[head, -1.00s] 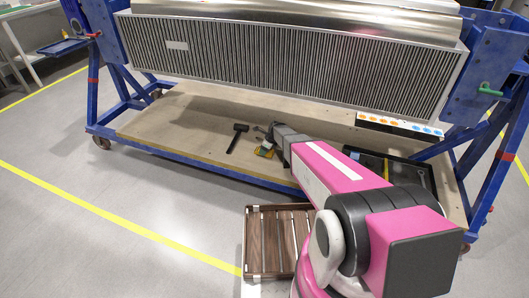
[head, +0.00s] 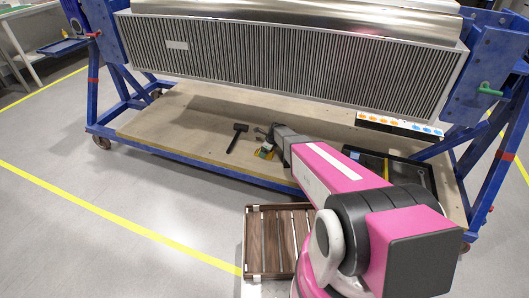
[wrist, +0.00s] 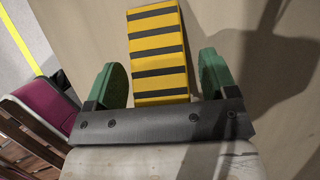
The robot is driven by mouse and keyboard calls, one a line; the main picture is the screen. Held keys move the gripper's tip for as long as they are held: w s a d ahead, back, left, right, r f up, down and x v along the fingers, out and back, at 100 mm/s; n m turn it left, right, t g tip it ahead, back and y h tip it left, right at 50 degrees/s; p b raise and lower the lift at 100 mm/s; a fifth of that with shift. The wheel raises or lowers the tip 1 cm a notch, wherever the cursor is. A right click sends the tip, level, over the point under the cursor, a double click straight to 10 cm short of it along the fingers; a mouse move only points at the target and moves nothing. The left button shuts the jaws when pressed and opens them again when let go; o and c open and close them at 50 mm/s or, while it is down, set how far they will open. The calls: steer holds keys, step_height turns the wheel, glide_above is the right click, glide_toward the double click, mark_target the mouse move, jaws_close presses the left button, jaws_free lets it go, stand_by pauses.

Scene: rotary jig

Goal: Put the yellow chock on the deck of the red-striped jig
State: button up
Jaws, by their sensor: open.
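The yellow chock with black stripes (wrist: 158,52) lies on the beige deck (wrist: 225,18) in the wrist view, between the two fingers of my gripper (wrist: 165,80). The green finger pads stand apart from it on both sides, so the gripper is open. In the head view the chock (head: 266,153) is a small, partly hidden patch of yellow beside my gripper (head: 271,148). The jig is a blue frame with red bands on its posts (head: 93,80); its low wooden deck (head: 160,122) spreads under a large ribbed unit.
A black mallet (head: 237,138) lies on the deck left of my gripper. A dark tray (head: 405,172) lies on the deck at the right. A slatted brown wooden crate (head: 270,240) stands on the floor in front. The left part of the deck is clear.

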steer(key=v, duration=1.1)
steer(key=shift+s+d+r, duration=0.1)
steer(key=shift+s+r, duration=0.05)
steer(key=shift+r, duration=0.05)
steer(key=s+d+r+n+h, duration=0.1)
steer(key=s+d+r+n, duration=0.2)
steer(key=s+n, duration=0.4)
steer(key=s+d+r+n+g+h, duration=0.1)
steer(key=s+d+r+n, duration=0.3)
steer(key=s+n, duration=0.4)
steer(key=s+d+r+n+h, duration=0.2)
steer(key=s+d+r+n, duration=0.2)
steer(key=s, duration=0.8)
step_height(320, 180, up, 2)
steer(key=n, duration=0.3)
steer(key=shift+s+g, duration=0.4)
